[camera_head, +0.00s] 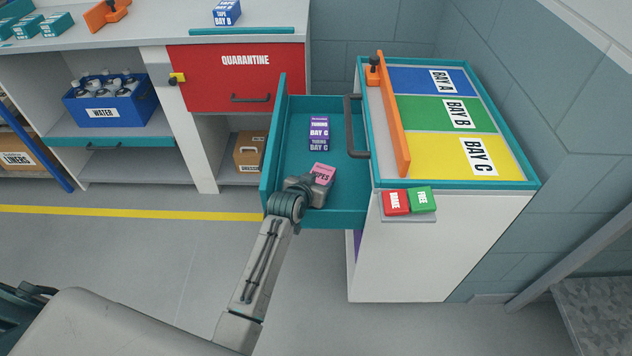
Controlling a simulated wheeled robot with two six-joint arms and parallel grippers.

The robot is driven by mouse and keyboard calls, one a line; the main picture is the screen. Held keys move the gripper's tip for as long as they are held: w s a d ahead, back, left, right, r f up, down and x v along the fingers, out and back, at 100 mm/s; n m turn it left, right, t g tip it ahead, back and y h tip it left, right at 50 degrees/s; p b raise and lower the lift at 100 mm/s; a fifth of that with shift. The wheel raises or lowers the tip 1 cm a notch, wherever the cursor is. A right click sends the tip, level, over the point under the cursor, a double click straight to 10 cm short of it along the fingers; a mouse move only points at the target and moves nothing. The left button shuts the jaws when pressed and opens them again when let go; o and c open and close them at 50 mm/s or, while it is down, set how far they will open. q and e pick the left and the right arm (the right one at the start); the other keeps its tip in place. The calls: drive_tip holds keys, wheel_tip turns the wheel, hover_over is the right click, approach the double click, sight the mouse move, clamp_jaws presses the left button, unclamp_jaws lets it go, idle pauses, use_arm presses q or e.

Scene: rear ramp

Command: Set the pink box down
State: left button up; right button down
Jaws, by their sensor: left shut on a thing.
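The pink box (323,173) is in my left gripper (314,186), over the near part of an open teal drawer (343,216). The gripper is shut on it; the fingers are partly hidden by the wrist. I cannot tell whether the box touches the drawer floor. A purple box (319,131) marked BAY C lies in the drawer, just beyond the pink box and apart from it. My right gripper is not in view.
Brake and free buttons (409,201) sit at the front. A red quarantine door (238,77) is behind.

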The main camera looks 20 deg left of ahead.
use_arm(q)
drive_tip(key=shift+s+f, duration=0.2)
drive_tip(key=shift+f, duration=0.45)
drive_tip(key=o, duration=1.1)
drive_tip(key=shift+s+f, duration=0.1)
drive_tip(key=shift+f, duration=0.1)
drive_tip(key=shift+r, duration=0.25)
drive_tip(key=v, duration=0.5)
drive_tip(key=r+v, duration=0.1)
drive_tip(key=v, duration=0.1)
drive_tip(key=shift+r, duration=0.2)
